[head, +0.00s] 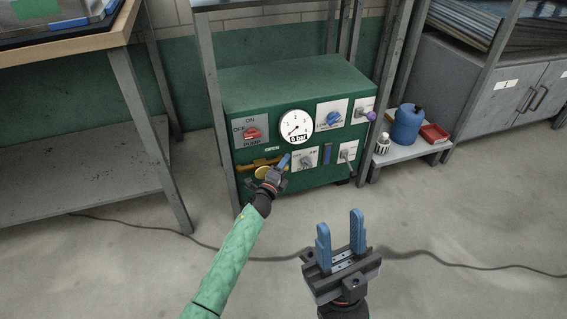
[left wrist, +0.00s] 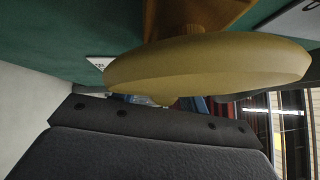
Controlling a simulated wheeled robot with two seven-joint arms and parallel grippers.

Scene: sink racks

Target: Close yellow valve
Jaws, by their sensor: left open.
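The yellow valve (head: 261,173) sits low on the left of the green panel's front, on an orange-brown pipe (head: 258,162) under an "OPEN" label. My left gripper (head: 282,162) is at the valve, just to its right, and partly covers it; one blue finger shows clearly. In the left wrist view the valve's round yellow handle (left wrist: 208,68) fills the upper middle, close above my gripper's dark body. The fingertips are hidden there, so I cannot tell whether they touch the handle. My right gripper (head: 340,226) is open and empty, above the floor in front.
The green panel (head: 292,82) carries a red pump switch (head: 252,133), a round gauge (head: 296,126) and several other knobs. A shelf on the right holds a blue jug (head: 407,125) and a red tray (head: 434,133). A dark cable (head: 430,255) crosses the otherwise open floor.

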